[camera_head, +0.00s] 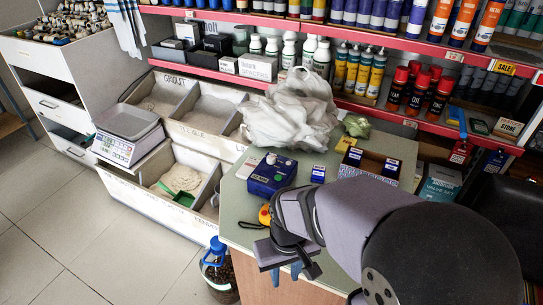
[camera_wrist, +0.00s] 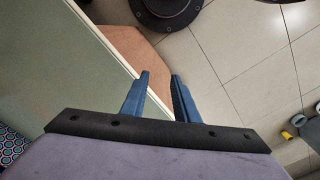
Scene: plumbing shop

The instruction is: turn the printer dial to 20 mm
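A dark blue box-shaped device (camera_head: 270,179), which looks like the printer, sits on the counter near its left edge. A small round knob (camera_head: 271,158) shows on its top and may be the dial. Its markings are too small to read. My gripper (camera_head: 287,272) is in front of the device, lower in the head view and apart from it, by the counter's front edge. In the wrist view my gripper (camera_wrist: 160,76) points down past the counter edge with its blue fingers apart and nothing between them. The printer is not visible in the wrist view.
The counter (camera_head: 236,231) also holds a yellow-and-black item (camera_head: 264,214), a small blue box (camera_head: 318,173), an open box (camera_head: 370,164) and crumpled plastic bags (camera_head: 292,113). Bottle shelves stand behind. A scale (camera_head: 128,133) and powder bins are at left. Floor tiles lie open below.

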